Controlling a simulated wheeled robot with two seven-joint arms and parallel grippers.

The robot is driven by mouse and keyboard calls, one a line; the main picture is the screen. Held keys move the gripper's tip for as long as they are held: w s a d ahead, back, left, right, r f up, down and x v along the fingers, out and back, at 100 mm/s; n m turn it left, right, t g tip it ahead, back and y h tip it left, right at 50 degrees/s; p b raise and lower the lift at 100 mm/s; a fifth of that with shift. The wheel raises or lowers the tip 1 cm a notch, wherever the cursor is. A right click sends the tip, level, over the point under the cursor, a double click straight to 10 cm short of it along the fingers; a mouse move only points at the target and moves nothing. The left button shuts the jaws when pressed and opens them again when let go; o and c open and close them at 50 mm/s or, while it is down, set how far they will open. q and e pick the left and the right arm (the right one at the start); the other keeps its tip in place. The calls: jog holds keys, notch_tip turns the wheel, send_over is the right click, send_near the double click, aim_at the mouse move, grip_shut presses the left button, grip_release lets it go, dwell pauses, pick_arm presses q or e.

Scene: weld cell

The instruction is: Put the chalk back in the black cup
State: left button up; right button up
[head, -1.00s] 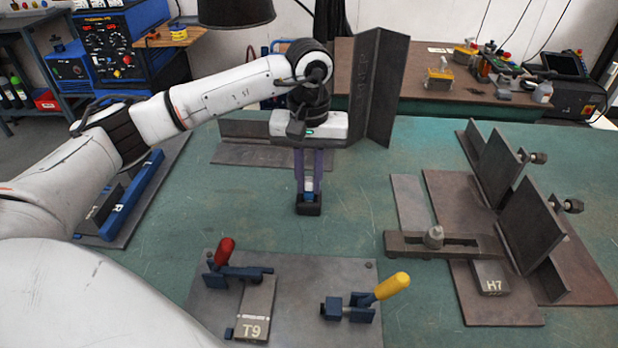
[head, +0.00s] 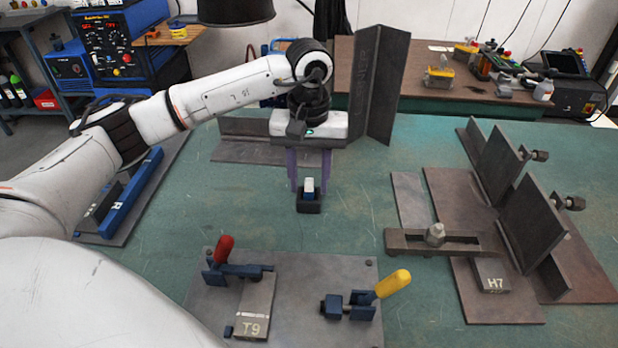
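The black cup (head: 309,207) stands on the green table in the middle of the head view. The chalk (head: 309,188), a small white and blue piece, stands upright in the cup with its top above the rim. My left gripper (head: 308,185) points straight down over the cup. Its two purple fingers are spread, one on each side of the chalk, with gaps between them and it. The chalk's lower end is hidden inside the cup. My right gripper is not in view.
A plate with red-handled (head: 224,249) and yellow-handled (head: 393,284) clamps lies in front of the cup. A welding fixture (head: 445,200) with upright plates fills the right side. A tall angled steel plate (head: 380,85) stands behind. Table around the cup is clear.

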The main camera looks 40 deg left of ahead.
pick_arm(q)
notch_tip(320, 180, up, 10)
jog(key=shift+r, duration=0.2)
dwell(0.5)
jog(key=shift+s, duration=0.1)
